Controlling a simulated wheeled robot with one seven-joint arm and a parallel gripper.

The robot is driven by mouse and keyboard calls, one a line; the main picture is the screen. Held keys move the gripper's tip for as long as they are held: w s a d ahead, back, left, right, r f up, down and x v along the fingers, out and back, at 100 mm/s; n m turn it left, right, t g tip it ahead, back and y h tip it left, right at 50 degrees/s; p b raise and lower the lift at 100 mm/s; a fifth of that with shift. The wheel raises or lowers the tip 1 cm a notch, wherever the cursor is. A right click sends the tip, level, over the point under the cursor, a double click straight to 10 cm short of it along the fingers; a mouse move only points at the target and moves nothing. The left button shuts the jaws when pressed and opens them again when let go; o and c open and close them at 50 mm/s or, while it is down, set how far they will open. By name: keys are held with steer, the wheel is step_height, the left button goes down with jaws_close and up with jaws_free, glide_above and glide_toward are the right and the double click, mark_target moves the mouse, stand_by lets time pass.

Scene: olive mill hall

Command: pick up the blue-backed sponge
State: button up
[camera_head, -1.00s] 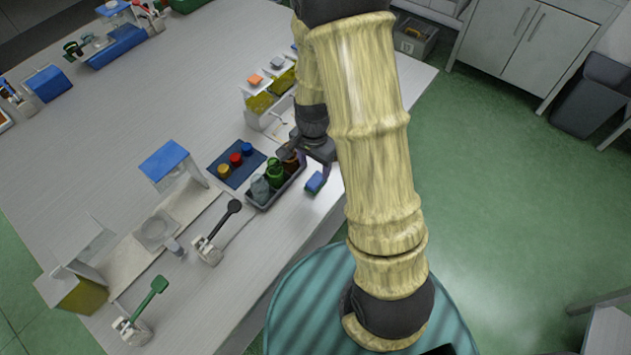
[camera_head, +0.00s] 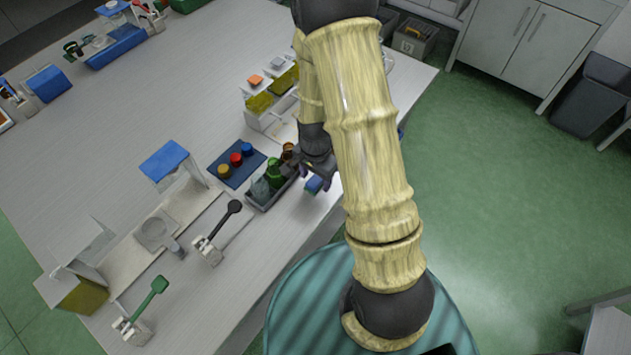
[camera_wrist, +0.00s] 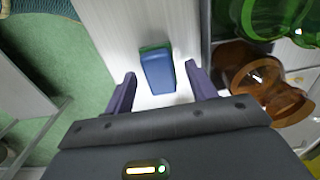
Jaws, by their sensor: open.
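The blue-backed sponge (camera_wrist: 158,72) lies on the pale table top, blue side up, with a green edge showing at its far end in the wrist view. In the head view the sponge (camera_head: 314,184) is beside the grey tray, partly hidden by my gripper (camera_head: 316,176). In the wrist view my gripper (camera_wrist: 160,88) is open, one finger on each side of the sponge's near end. I see bare table between each finger and the sponge. Nothing is held. I cannot tell how high the fingertips are above the table.
A dark grey tray (camera_head: 258,201) with glass jars stands close by. A brown glass jar (camera_wrist: 262,80) and a green one (camera_wrist: 280,18) are right of my gripper in the wrist view. The table edge and green floor (camera_wrist: 50,70) are on the left.

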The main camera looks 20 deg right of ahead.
mark_target(316, 179)
steer(key=c, duration=1.1)
steer(key=shift+o, duration=0.2)
step_height(316, 179, up, 10)
